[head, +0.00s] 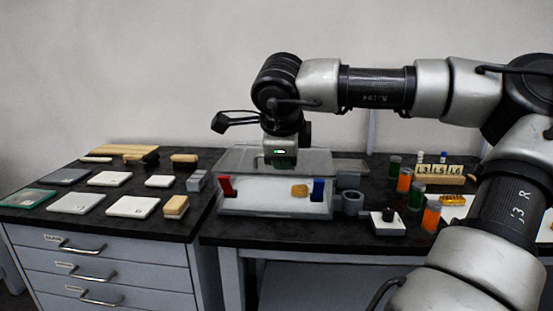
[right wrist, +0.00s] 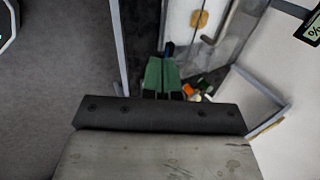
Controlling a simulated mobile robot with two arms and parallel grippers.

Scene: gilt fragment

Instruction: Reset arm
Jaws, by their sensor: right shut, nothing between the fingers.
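My right arm reaches in from the right in the head view. Its right gripper (head: 280,158) hangs above the back part of a clear-walled case (head: 270,205). In the right wrist view the green fingers of the right gripper (right wrist: 162,72) are together with nothing between them. A gold fragment (head: 299,190) lies in the case, apart from the gripper, between a red block (head: 226,187) and a blue block (head: 318,190). The fragment also shows in the right wrist view (right wrist: 199,19). My left gripper is in neither view.
White tiles (head: 110,178) and small blocks lie on the left drawer cabinet (head: 90,265). Orange jars (head: 431,216), green jars and a labelled wooden rack (head: 440,175) stand to the right. A white device with a black knob (head: 388,221) sits near the front edge.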

